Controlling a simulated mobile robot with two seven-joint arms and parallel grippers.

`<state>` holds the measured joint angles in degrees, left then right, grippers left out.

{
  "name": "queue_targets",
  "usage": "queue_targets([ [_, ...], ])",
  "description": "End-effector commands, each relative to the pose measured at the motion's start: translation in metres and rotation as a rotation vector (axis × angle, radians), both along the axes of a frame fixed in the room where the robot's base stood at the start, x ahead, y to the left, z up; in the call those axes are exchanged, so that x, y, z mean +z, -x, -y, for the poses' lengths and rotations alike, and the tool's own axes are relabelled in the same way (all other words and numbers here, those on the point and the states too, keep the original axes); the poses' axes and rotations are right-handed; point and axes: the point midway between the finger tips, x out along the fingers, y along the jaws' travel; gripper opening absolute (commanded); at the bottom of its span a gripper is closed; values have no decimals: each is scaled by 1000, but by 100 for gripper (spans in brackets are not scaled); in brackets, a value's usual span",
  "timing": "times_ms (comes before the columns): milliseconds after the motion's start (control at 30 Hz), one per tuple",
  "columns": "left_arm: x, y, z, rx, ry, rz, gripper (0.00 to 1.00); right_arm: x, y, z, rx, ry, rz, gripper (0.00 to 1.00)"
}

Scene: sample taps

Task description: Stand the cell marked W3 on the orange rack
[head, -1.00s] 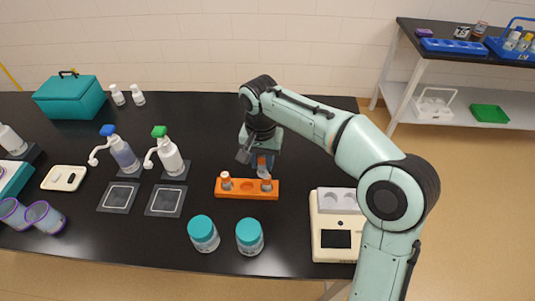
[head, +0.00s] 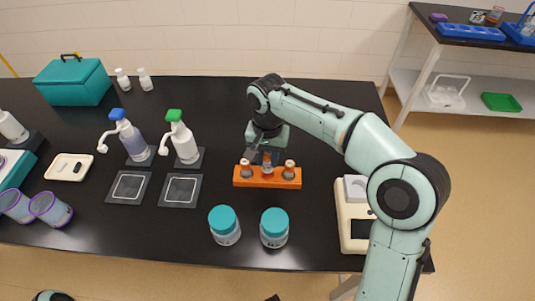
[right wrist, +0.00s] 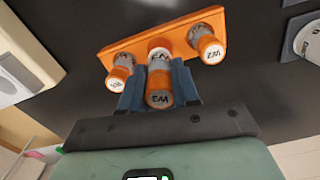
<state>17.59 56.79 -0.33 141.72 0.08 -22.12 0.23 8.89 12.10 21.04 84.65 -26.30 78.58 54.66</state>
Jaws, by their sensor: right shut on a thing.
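The orange rack (head: 267,183) lies on the black table in the head view. It also shows in the right wrist view (right wrist: 185,31). My right gripper (head: 266,158) is at the rack's middle place, its blue fingers (right wrist: 159,88) shut on the cell marked W3 (right wrist: 159,98). This cell has an orange cap and is between two other cells. I cannot tell whether its base touches the rack. A cell marked W2 (right wrist: 209,50) stands at one end, and another capped cell (right wrist: 117,79) with a hard-to-read mark stands at the other.
Two teal-lidded jars (head: 224,225) (head: 274,228) stand in front of the rack. Two pump bottles (head: 183,143) (head: 130,137) and dark square pads (head: 180,190) are to its left. A cream device (head: 354,215) is to its right. Table around the rack is clear.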

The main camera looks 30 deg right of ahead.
Motion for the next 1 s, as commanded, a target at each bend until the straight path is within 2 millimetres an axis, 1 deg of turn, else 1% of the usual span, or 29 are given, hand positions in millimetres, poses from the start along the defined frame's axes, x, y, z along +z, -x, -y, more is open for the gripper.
queue_targets([
  [33, -8, 2, 0, 1, 0, -1, 94, -9, 0, 0, -1, 0, -1, 11],
  [133, -12, 2, 0, 0, -1, -2, 94, -14, 0, 0, -1, 0, 0, 11],
  [600, -9, 1, 0, 0, 0, 1, 94, -14, 0, 0, 0, 0, 1, 11],
  [1000, -10, 2, 0, 1, 0, 0, 94, -17, 0, 0, -1, 1, 1, 11],
])
